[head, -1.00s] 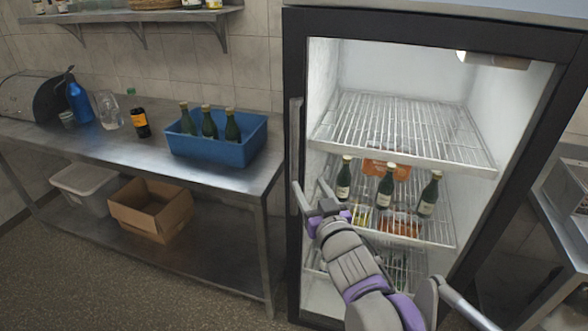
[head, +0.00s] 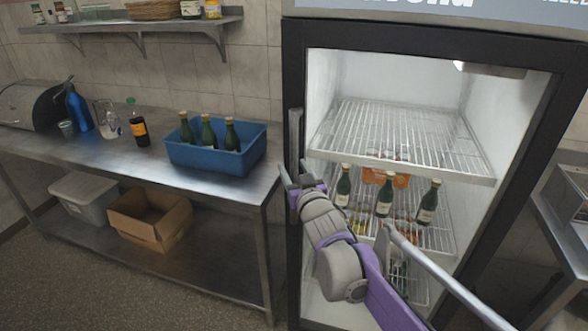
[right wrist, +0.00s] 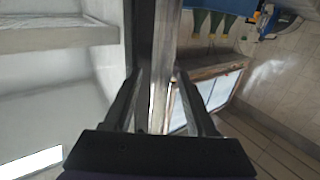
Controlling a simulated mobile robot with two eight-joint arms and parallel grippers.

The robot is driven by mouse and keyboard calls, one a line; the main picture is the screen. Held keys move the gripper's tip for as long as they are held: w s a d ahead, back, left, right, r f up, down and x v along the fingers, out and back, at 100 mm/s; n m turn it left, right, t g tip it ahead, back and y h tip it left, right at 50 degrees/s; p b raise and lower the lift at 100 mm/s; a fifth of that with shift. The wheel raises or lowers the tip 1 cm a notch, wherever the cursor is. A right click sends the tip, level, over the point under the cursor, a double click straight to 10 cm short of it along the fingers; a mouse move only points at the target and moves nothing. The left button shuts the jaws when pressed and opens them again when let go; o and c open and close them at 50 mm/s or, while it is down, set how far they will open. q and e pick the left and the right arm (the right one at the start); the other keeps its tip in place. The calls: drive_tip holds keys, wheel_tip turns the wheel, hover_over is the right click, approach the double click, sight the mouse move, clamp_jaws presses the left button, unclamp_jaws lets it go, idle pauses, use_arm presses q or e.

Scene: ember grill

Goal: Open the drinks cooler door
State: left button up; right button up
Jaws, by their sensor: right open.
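The drinks cooler (head: 350,31) stands at the right in the head view, with a dark door frame and a lit interior seen through the front. The door looks closed. Its upright metal handle (head: 294,128) is on the left edge of the door. My right gripper (head: 292,174) is at the lower part of the handle. In the right wrist view the open fingers (right wrist: 158,80) stand on either side of the handle bar (right wrist: 168,35), and I cannot tell whether they touch it. My left gripper is not in view.
Wire shelves (head: 400,135) inside the cooler hold several bottles and containers. Left of the cooler is a steel table (head: 90,155) with a blue crate (head: 215,158) of bottles. A cardboard box (head: 150,220) sits on its lower shelf. Floor before the table is clear.

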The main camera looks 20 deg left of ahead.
clamp_jaws()
idle(1.4)
